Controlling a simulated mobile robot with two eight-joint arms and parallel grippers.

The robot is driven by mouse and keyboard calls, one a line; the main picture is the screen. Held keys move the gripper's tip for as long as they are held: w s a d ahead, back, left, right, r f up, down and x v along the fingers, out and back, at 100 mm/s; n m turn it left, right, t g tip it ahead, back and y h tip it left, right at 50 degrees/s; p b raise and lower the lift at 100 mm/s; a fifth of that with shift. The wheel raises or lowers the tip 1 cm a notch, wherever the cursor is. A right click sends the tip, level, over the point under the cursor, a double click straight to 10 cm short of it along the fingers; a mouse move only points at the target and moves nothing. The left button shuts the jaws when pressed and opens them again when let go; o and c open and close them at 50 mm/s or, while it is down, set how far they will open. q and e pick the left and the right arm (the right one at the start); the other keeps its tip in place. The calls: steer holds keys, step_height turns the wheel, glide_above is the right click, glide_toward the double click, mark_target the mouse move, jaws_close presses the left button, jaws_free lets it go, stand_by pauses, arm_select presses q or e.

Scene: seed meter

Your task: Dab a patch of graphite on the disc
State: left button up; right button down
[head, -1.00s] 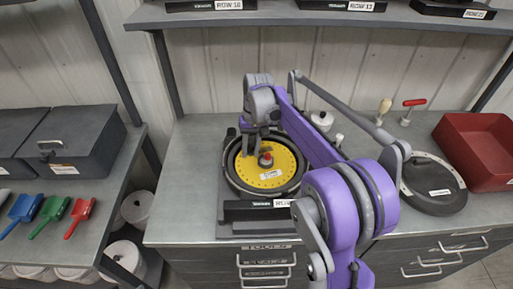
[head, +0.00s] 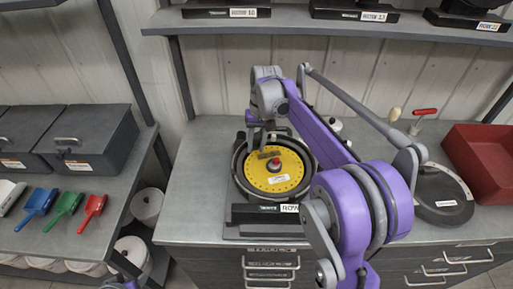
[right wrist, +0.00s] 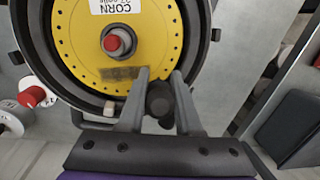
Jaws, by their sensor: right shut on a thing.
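The yellow seed disc (head: 287,168) lies flat in a round dark housing (head: 241,190) on the bench, with a red-capped hub (head: 280,162) at its centre. It fills the top of the right wrist view (right wrist: 75,35), with a "CORN" label. A dark grey-brown patch (right wrist: 120,73) lies on the disc near its rim; it also shows in the head view (head: 269,154). My right gripper (head: 261,137) is at the disc's back-left edge, shut on a dark round-ended applicator (right wrist: 159,99) beside the patch. Whether the applicator touches the disc is unclear. My left gripper is out of view.
A dark round plate (head: 436,192) and a red bin (head: 482,160) stand at the right. Tools with pale (head: 394,114) and red (head: 425,112) handles stand behind. Blue, green and red scoops (head: 65,206) lie on the left shelf. Bench left of the housing is clear.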

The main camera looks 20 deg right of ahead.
mark_target(256, 135)
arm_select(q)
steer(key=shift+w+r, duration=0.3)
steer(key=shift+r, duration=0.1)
arm_select(e)
steer(key=shift+r, duration=0.7)
steer(key=shift+s+r+p, duration=0.1)
steer(key=shift+r+p, duration=0.2)
steer(key=shift+r, duration=0.1)
steer(key=shift+r+p, duration=0.5)
steer(key=shift+r, duration=0.7)
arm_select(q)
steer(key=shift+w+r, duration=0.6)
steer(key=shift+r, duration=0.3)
arm_select(e)
steer(key=shift+w+f, duration=0.1)
steer(key=shift+w, duration=0.1)
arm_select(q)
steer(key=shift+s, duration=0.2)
arm_select(e)
steer(key=shift+s, duration=0.2)
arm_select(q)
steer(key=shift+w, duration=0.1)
arm_select(e)
steer(key=shift+w, duration=0.1)
